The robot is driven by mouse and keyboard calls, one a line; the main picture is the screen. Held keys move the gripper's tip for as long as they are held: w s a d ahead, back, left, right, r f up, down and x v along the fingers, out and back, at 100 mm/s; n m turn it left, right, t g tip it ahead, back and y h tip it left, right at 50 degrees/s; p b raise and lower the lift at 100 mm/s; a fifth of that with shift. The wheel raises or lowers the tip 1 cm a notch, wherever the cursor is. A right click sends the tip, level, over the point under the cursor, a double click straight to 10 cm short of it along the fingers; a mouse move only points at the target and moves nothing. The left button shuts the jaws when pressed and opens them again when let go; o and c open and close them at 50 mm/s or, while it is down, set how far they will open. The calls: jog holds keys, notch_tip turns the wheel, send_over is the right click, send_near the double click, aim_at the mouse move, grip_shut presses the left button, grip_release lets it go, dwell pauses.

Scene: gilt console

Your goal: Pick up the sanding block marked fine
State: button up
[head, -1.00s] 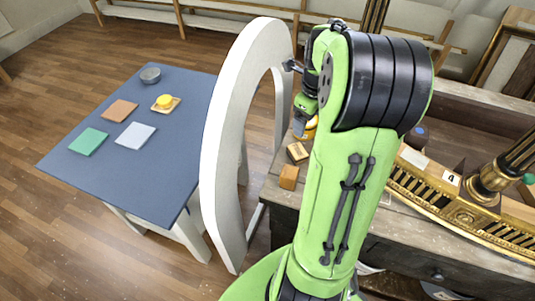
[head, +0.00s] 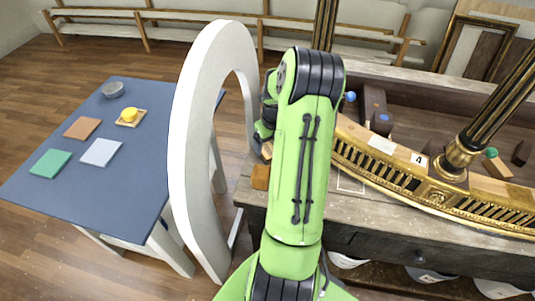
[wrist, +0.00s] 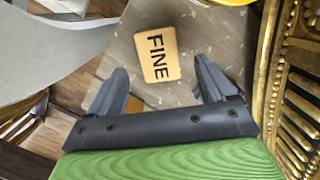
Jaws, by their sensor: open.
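The sanding block marked FINE (wrist: 157,54) lies flat on the worn grey bench top in the wrist view, its tan label face up. My gripper (wrist: 163,74) is open and empty, with one dark finger on each side of the line to the block. The block shows just beyond the fingertips, apart from them. In the head view my green arm hides most of the gripper. A brown block (head: 260,178) sits at the bench's left end, and another block (head: 267,151) is partly hidden by my arm. Their markings cannot be read there.
A white arch (head: 190,150) stands upright close left of my arm. A gilt rail (head: 400,176) runs along the bench (head: 345,218) to the right. A blue table (head: 90,217) at left holds coloured pads, a bowl and a yellow item.

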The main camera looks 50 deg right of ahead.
aim_at(268, 150)
jog(key=f, duration=0.2)
jog(key=w+f, duration=0.1)
jog(key=f, duration=0.1)
jog(key=shift+d+f, duration=0.2)
jog(key=shift+f, duration=0.05)
jog(key=shift+s+a+r, duration=0.1)
jog(key=shift+c, duration=0.6)
jog(key=c, duration=1)
notch_tip(268, 150, up, 10)
jog(key=shift+p, duration=0.4)
